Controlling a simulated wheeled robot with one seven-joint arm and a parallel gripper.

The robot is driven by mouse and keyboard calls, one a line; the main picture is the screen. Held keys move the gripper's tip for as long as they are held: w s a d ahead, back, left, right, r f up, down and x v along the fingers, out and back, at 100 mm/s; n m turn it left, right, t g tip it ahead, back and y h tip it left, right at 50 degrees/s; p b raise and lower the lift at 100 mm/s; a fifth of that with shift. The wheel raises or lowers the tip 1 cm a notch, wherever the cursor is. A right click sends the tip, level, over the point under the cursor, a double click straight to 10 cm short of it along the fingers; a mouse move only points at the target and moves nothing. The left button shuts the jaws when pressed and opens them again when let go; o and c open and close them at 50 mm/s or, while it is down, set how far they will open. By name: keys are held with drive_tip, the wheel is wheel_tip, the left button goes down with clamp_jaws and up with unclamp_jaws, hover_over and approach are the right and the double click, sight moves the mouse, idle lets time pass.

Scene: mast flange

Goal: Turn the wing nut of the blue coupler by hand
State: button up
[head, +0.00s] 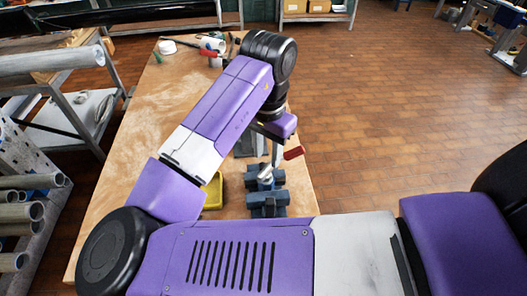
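A dark blue metal fitting (267,202) sits near the right edge of the wooden table, in two blocks one behind the other. It looks like the blue coupler, though it could be a vise. A small silvery part (265,172) stands on top of its far block; I cannot tell if it is the wing nut. My gripper (277,152) points down just beyond the fitting, below my purple wrist. Its fingers are small and partly hidden, so their opening and any contact are unclear.
A red-handled item (293,153) is close beside my gripper. A yellow box (213,191) lies left of the fitting, partly behind my arm. Tools and a white roll (167,47) lie at the table's far end. Pipe racks (30,222) stand left; the brick floor at right is open.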

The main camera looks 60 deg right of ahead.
sight(267, 167)
drive_tip(key=shift+a+f+b, duration=0.1)
drive_tip(key=shift+f+b, duration=3.25)
drive_tip(key=shift+f, duration=0.25)
drive_tip(key=shift+r, duration=0.2)
drive_tip(key=shift+c, duration=1.4)
drive_tip(key=shift+p, duration=0.3)
clamp_jaws()
